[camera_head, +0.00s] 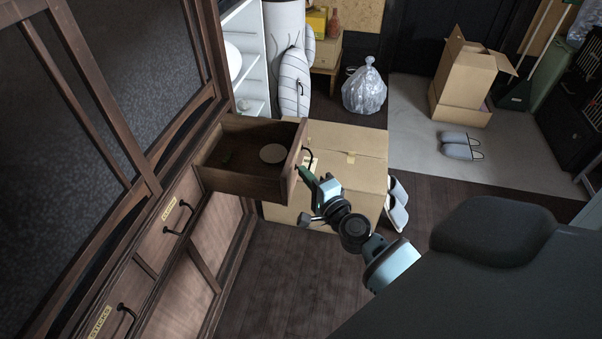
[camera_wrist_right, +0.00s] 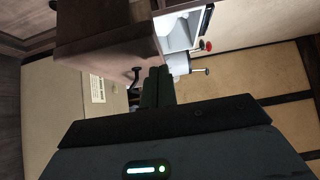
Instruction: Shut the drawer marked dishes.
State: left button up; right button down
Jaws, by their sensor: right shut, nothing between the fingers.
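The open wooden drawer (camera_head: 239,184) sticks out of the dark wooden cabinet at the left. A round pale plate or disc lies inside it. Its front is seen nearly edge-on, with a dark handle (camera_head: 308,154), and I cannot read its label. My right gripper (camera_head: 304,173) is shut and empty, with its fingertips right by the outer side of the drawer front. In the right wrist view, the shut fingers (camera_wrist_right: 158,86) are close to the drawer front (camera_wrist_right: 108,38) and beside its handle (camera_wrist_right: 135,76); I cannot tell whether they touch. My left gripper is out of view.
A cardboard box (camera_head: 350,145) stands on the floor just beyond the drawer front. Two closed drawers are nearer on the cabinet; the nearest label (camera_head: 100,321) reads STICKS. Slippers (camera_head: 396,205) lie right of the box. Dark floor (camera_head: 285,285) is clear in front.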

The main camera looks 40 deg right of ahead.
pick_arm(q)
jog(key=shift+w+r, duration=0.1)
pick_arm(e)
jog(key=shift+w+a, duration=0.5)
jog(key=shift+w, duration=0.1)
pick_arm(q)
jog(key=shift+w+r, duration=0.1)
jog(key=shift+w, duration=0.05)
pick_arm(e)
jog(key=shift+w, duration=0.1)
